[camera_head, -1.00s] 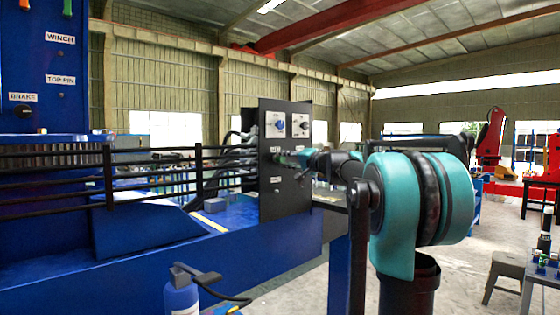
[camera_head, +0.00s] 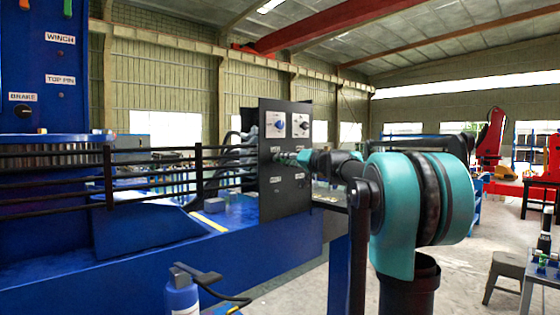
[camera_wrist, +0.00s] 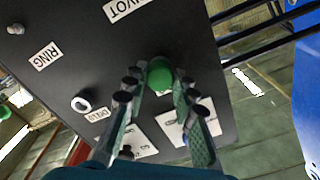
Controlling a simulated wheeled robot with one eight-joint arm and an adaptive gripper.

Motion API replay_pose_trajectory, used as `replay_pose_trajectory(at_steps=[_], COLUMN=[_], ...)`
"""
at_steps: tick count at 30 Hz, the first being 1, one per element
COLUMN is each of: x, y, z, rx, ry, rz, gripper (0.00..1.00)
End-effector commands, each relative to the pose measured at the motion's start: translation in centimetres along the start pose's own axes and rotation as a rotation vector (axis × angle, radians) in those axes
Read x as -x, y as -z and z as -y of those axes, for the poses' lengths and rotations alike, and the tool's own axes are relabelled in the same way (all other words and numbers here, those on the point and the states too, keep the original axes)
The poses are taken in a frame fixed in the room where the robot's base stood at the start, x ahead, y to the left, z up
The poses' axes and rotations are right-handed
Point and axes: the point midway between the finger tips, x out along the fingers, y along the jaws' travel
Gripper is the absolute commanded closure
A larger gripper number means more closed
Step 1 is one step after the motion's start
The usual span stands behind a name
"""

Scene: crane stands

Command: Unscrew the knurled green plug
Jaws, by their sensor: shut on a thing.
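The green plug (camera_wrist: 159,74) shows in the wrist view as a round green body between the fingertips, in front of the black panel. My gripper (camera_wrist: 158,88) is shut on it, one finger on each side. In the head view my gripper (camera_head: 297,158) reaches level from the right to the face of the black panel (camera_head: 286,200). The plug is too small and too covered by the fingers there to make out clearly. I cannot tell whether its thread is still in the panel.
The panel carries labels, a blue knob (camera_head: 280,124) and a dark knob (camera_head: 303,125) above my gripper. A white ring-shaped fitting (camera_wrist: 82,104) sits beside the plug. Black rails (camera_head: 108,175) run left of the panel.

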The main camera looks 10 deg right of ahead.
Motion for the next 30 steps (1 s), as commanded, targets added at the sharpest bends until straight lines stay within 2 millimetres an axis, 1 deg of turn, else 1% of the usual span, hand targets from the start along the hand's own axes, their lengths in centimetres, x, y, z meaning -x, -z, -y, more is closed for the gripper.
replay_pose_trajectory(at_steps=[4, 12, 15, 26, 28, 30], x=[0.04, 0.06, 0.07, 0.07, 0.07, 0.08], y=[-0.05, -0.05, -0.05, -0.05, -0.05, -0.05], z=[-0.02, -0.02, -0.02, -0.02, -0.02, -0.03], rx=[0.050, 0.364, 0.431, 0.460, 0.500, 0.576], ry=[0.000, 0.000, 0.000, 0.000, 0.000, 0.000], rz=[0.001, 0.001, 0.001, 0.001, 0.001, 0.001], gripper=[1.00, 1.00, 1.00, 1.00, 1.00, 1.00])
